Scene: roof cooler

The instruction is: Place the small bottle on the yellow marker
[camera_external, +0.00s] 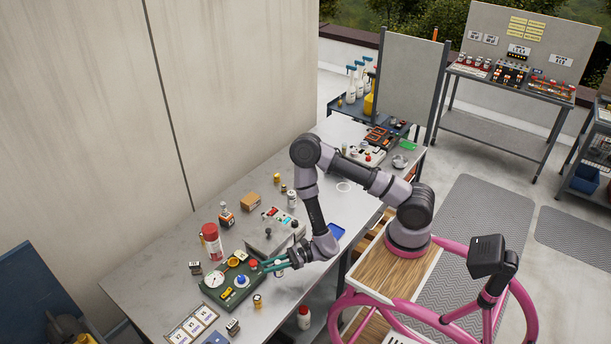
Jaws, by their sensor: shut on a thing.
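My gripper (265,265) reaches left from the wrist, low over the right edge of a green panel (224,304) on the grey table. Its teal fingers are shut on a small red-topped thing (253,265); I cannot tell whether it is the small bottle or a part of the panel. A round yellow piece (234,262) lies just left of the fingertips and may be the yellow marker. A small bottle with a dark and orange label (227,216) stands behind the panel. A small yellow-and-dark container (257,300) stands in front of it.
The panel carries a white gauge (214,280) and a blue knob (241,281). A large red-and-white bottle (212,244) stands close behind it. A grey control box (272,233) sits right of it, near my wrist. Label cards (193,328) lie at the front left.

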